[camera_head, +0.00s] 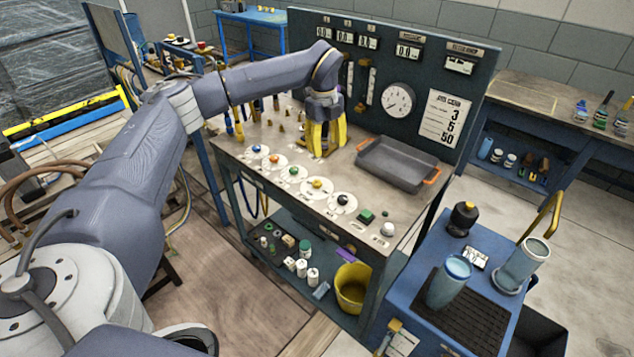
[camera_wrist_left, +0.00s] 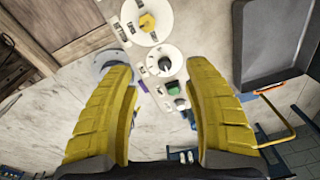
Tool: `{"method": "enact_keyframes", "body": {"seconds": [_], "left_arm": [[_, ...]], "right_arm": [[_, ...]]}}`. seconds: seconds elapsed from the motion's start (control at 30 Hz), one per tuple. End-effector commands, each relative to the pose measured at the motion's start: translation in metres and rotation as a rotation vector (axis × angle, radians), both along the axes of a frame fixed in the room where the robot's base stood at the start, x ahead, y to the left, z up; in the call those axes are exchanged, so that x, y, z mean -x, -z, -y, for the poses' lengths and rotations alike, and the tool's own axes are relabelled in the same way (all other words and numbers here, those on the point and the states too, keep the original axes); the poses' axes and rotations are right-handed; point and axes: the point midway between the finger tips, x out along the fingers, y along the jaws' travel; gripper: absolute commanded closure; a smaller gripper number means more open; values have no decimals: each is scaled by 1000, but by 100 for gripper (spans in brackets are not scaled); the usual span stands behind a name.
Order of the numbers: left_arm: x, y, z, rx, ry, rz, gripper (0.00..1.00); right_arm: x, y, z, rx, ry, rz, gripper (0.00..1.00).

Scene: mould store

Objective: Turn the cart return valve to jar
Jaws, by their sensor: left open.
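The blue cart (camera_head: 375,309) stands at the lower right in the head view. A small yellow-handled fitting (camera_head: 394,327) is on its near left edge; I cannot tell for sure that it is the return valve, nor read its setting. A blue-tinted jar (camera_head: 449,283) stands on the cart's dark grid, and a clear jar (camera_head: 524,265) stands behind it to the right. My left gripper (camera_head: 322,150) is open and empty, pointing down over the bench, well left of and beyond the cart. Its yellow fingers also show in the left wrist view (camera_wrist_left: 160,72). My right gripper is not in view.
The bench (camera_head: 322,179) carries a row of coloured knobs on white dials and a grey tray (camera_head: 398,166) with orange handles. A gauge panel (camera_head: 396,60) rises behind it. A black bottle-like item (camera_head: 462,219) and a yellow rail (camera_head: 546,213) are on the cart.

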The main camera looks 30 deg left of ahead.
Motion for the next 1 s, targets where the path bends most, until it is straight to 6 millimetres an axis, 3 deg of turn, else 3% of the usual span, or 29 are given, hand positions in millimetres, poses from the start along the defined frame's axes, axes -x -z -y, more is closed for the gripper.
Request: {"method": "enact_keyframes", "body": {"seconds": [0.03, 0.17, 0.33, 1.0], "left_arm": [[0, -8, -11, -21, -40, -7, 49], [3, -15, -27, -53, -98, -22, 49], [4, -5, -31, -62, -116, -29, 49], [4, 111, -30, -59, -113, -29, 49]], "right_arm": [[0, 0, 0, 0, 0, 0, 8], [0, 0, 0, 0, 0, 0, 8], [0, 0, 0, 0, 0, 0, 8], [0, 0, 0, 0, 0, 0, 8]]}}
